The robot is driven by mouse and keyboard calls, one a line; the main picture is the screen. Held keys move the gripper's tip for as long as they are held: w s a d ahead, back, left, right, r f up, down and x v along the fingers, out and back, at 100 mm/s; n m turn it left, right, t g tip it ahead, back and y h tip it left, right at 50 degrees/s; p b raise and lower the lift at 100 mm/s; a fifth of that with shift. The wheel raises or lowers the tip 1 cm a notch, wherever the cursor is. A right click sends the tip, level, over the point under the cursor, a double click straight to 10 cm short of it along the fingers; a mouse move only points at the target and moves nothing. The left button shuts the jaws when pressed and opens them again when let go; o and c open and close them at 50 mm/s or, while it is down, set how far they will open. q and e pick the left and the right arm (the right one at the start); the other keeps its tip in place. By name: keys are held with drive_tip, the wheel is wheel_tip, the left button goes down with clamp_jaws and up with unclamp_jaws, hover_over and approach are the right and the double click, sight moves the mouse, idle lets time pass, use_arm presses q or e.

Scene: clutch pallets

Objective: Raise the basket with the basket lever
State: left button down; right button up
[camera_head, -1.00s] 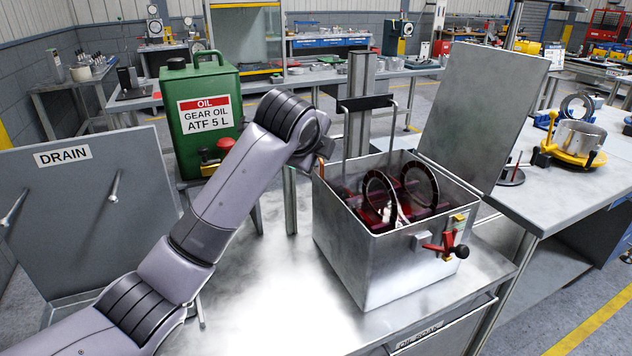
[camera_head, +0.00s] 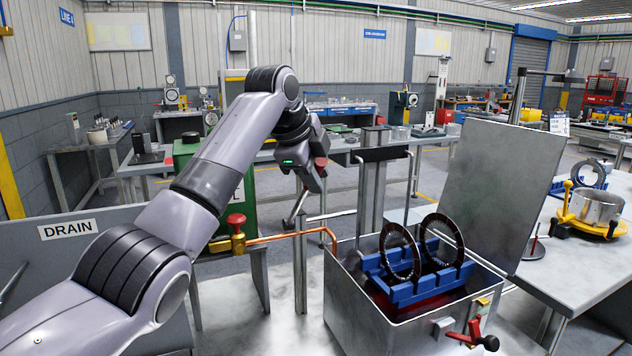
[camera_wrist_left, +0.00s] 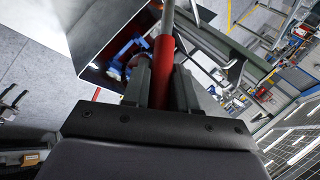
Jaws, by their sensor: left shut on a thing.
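The basket (camera_head: 415,287) is a blue rack carrying two dark rings (camera_head: 400,252). It hangs inside the open metal tank (camera_head: 395,335), above dark red oil, with the rings standing above the rim. A hanger frame (camera_head: 384,154) rises from it beside the grey post. My left gripper (camera_head: 312,176) is up in the air left of that post. In the left wrist view, my left gripper (camera_wrist_left: 162,85) is shut on the red grip of the basket lever (camera_wrist_left: 164,62), with the grey rod running on beyond it. The fingers partly hide the grip. My right gripper is not in view.
The tank's lid (camera_head: 500,190) stands open on the right. A copper pipe with a red-knobbed valve (camera_head: 237,225) runs to the tank's left side. A green oil can (camera_head: 187,150) is behind my arm. A red-handled valve (camera_head: 474,332) sticks out from the tank's front.

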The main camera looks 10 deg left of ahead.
use_arm(q)
drive_tip(key=shift+w+a+r, duration=0.15)
drive_tip(key=shift+r, duration=0.3)
drive_tip(key=c, duration=1)
unclamp_jaws()
drive_tip(key=shift+w+a, duration=0.1)
drive_tip(key=shift+o, duration=0.2)
drive_tip(key=shift+f, duration=0.15)
drive_tip(key=b+v, duration=0.1)
drive_tip(key=v, duration=0.6)
drive_tip(key=shift+a, duration=0.1)
